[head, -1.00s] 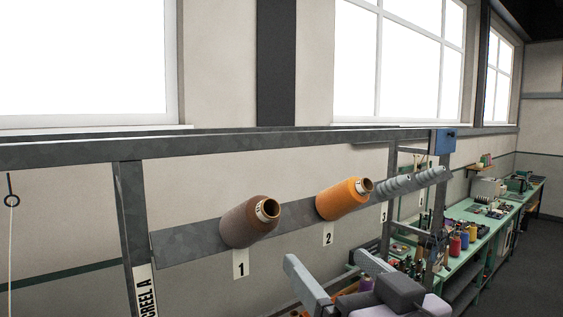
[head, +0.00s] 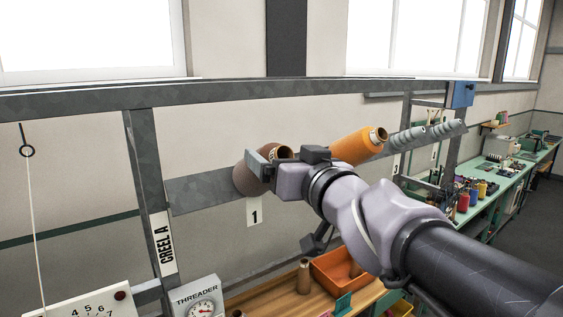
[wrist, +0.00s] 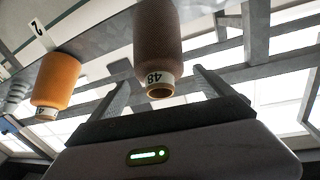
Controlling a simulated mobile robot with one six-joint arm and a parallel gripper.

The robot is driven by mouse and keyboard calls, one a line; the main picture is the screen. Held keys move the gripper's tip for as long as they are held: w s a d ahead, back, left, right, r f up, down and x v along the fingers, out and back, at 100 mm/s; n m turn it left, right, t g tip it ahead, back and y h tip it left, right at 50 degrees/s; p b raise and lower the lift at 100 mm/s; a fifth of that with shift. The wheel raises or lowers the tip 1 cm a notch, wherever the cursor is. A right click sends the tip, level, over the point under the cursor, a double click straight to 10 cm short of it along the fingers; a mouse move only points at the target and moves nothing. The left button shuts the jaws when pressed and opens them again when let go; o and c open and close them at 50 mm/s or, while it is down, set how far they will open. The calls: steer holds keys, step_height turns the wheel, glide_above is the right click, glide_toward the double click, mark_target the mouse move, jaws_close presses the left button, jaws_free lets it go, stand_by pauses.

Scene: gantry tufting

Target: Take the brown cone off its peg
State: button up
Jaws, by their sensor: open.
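The brown cone (head: 243,176) sits on its peg at the bar marked 1, tilted, its open tube end up and to the right. In the wrist view the open fingers of my gripper (wrist: 162,77) lie on either side of the tube end, with a gap showing at each side. The peg itself is hidden.
An orange cone (head: 357,146) sits just right of the brown one; it also shows in the wrist view (wrist: 57,80). A grey rail (head: 220,97) runs above. Below are an orange bin (head: 335,280) and a wooden shelf (head: 262,300).

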steer(key=shift+w+a, duration=0.2)
steer(key=shift+a, duration=0.05)
steer(key=shift+s+d, duration=0.1)
steer(key=shift+d, duration=0.05)
steer(key=c, duration=0.5)
jaws_close()
steer(key=shift+r, duration=0.1)
steer(key=shift+r, duration=0.1)
steer(key=shift+s+d+r+p, duration=0.3)
steer(key=shift+s+p, duration=0.1)
steer(key=shift+p, duration=0.3)
steer(key=shift+r, duration=0.1)
